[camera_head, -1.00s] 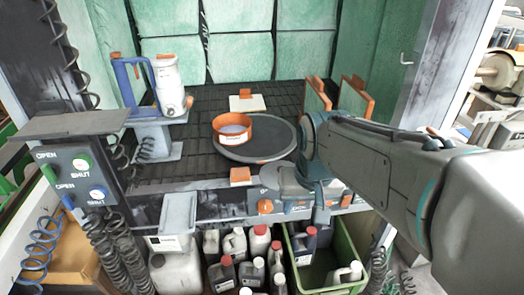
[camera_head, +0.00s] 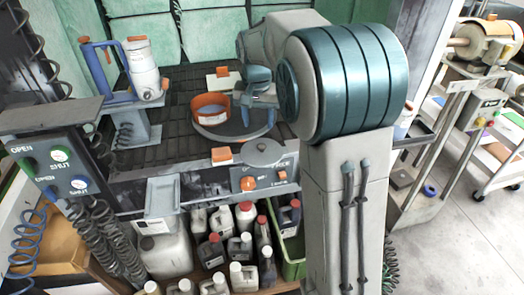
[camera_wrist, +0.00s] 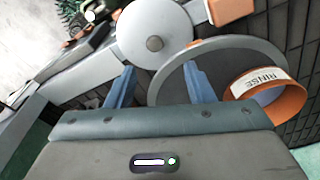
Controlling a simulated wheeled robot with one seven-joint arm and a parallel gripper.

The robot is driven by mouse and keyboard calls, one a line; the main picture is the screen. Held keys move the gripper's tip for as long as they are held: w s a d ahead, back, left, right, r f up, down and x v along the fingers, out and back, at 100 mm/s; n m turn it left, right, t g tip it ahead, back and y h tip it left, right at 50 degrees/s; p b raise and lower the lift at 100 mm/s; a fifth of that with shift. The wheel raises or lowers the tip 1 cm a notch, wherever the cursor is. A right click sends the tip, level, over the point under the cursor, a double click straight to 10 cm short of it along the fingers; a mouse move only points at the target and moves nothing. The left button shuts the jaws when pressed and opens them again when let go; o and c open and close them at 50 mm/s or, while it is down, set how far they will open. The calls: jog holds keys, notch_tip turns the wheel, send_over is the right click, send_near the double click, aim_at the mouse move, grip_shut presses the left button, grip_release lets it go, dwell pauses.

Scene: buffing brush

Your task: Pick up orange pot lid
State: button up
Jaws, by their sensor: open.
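No lid that is itself orange shows clearly. A round grey lid with a small knob (camera_head: 263,153) lies at the front edge of the bench; it also shows in the wrist view (camera_wrist: 150,33). The orange pot (camera_head: 211,108) stands on the round dark plate (camera_head: 215,136), with its RINSE label visible in the wrist view (camera_wrist: 268,92). My gripper (camera_head: 257,103) is open and empty above the plate, to the right of the pot and behind the grey lid. In the wrist view, the lid appears beyond the fingertips (camera_wrist: 160,70), apart from them.
An orange block (camera_head: 222,155) lies just left of the grey lid. A white board with an orange handle (camera_head: 222,79) lies behind the pot. A white container in a blue holder (camera_head: 143,70) stands at left. Several bottles (camera_head: 215,252) fill the space below the bench.

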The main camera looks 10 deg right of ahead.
aim_at(262, 145)
jog(key=f, duration=0.3)
jog(key=shift+w+d+f, duration=0.1)
jog(key=shift+w+f, duration=0.1)
jog(key=shift+f, duration=0.1)
jog(key=shift+d+f+p, duration=0.25)
jog(key=shift+f, duration=1.1)
jog(key=shift+d+f+p, duration=0.2)
jog(key=shift+f, duration=1.15)
grip_shut()
